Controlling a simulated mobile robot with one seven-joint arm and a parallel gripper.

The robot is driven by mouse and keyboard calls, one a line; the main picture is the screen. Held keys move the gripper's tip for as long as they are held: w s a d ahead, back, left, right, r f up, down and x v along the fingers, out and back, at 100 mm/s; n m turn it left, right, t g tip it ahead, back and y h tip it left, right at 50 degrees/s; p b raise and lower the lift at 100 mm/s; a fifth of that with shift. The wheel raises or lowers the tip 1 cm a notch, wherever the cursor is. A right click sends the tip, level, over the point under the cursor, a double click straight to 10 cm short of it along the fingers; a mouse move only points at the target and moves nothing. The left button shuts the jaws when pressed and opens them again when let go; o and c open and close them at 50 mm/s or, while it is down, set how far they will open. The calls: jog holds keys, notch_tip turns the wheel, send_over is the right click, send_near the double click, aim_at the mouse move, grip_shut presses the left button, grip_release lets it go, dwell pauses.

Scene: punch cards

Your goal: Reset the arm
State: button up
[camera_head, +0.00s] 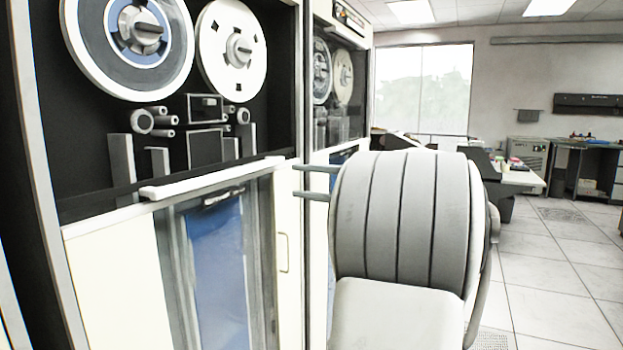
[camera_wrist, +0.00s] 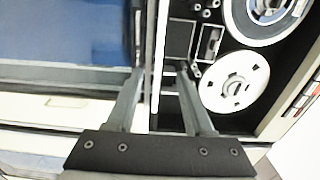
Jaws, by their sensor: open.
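My gripper (camera_wrist: 160,72) reaches forward in the wrist view, its two grey fingers apart with nothing between them. In the head view, the grey ribbed part of my arm (camera_head: 405,215) fills the centre right. Two thin fingers of my gripper (camera_head: 315,182) stick out to its left, in front of the tape cabinet. The rest of the gripper is hidden behind the arm. The wrist view is turned sideways; a white ledge (camera_wrist: 65,112) and a tape reel (camera_wrist: 235,82) lie beyond the fingers. I cannot tell whether the fingertips touch the cabinet.
A tape cabinet (camera_head: 110,285) with two large reels stands close on the left, its ledge (camera_head: 205,182) jutting out. A second cabinet (camera_head: 313,125) stands behind it. Desks (camera_head: 515,175) stand at the back right. The tiled floor (camera_head: 555,260) on the right is mostly clear.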

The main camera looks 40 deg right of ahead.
jog(key=shift+s+d, duration=0.2)
jog(key=shift+s, duration=0.45)
